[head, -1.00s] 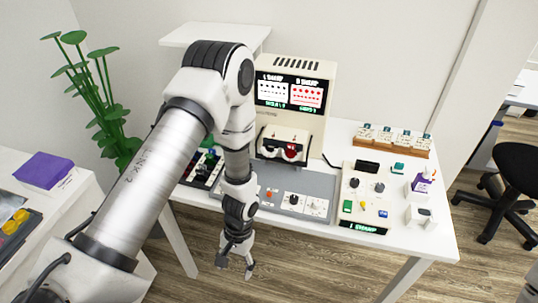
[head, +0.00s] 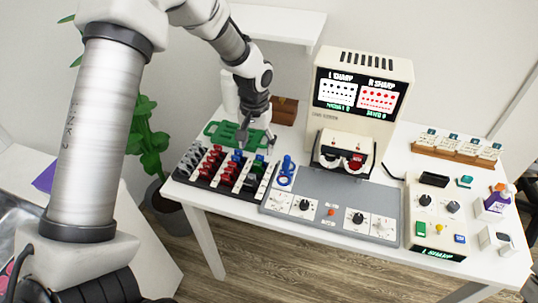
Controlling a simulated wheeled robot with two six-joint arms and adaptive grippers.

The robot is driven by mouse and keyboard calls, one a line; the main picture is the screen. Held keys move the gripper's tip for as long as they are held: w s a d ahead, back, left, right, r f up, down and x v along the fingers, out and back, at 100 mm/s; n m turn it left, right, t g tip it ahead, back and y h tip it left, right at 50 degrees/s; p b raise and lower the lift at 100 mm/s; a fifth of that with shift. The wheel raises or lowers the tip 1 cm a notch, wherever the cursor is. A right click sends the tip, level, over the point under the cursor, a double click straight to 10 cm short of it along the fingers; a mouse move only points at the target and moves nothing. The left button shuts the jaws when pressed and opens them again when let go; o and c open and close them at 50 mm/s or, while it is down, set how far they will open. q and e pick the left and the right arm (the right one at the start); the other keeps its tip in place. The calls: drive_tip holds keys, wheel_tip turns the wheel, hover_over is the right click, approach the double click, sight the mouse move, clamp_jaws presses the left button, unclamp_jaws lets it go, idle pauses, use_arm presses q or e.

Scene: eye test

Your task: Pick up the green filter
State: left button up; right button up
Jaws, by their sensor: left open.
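A rack of filters (head: 211,185) stands at the left end of the white table, with rows of dark, red, blue and green pieces. A small green filter (head: 259,159) shows at the rack's back right, partly crowded by blue ones. My left gripper (head: 256,146) is open and empty, pointing down just above and behind that end of the rack. Its exact height over the green filter is hard to tell. My right gripper is not in view.
A green tray (head: 217,130) lies behind the rack. A grey panel (head: 338,193) with dials and a blue stand (head: 286,170) is to the right. The cream test machine (head: 360,95) stands behind it. A control box (head: 437,222) is farther right.

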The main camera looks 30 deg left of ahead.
sight(257, 162)
use_arm(q)
drive_tip(key=shift+s+d+f+p, duration=0.1)
drive_tip(key=shift+s+f+p, duration=0.2)
drive_tip(key=shift+f, duration=0.35)
drive_tip(key=shift+s+d+f+p, duration=0.1)
drive_tip(key=shift+s+f, duration=0.25)
drive_tip(key=shift+f, duration=0.25)
drive_tip(key=f, duration=0.2)
drive_tip(key=w+f, duration=0.1)
drive_tip(key=f, duration=0.1)
drive_tip(key=shift+f+p, duration=0.3)
drive_tip(key=shift+f, duration=0.05)
drive_tip(key=shift+s+r, duration=0.1)
drive_tip(key=shift+s, duration=0.05)
drive_tip(key=shift+s+r, duration=0.1)
drive_tip(key=c, duration=0.8)
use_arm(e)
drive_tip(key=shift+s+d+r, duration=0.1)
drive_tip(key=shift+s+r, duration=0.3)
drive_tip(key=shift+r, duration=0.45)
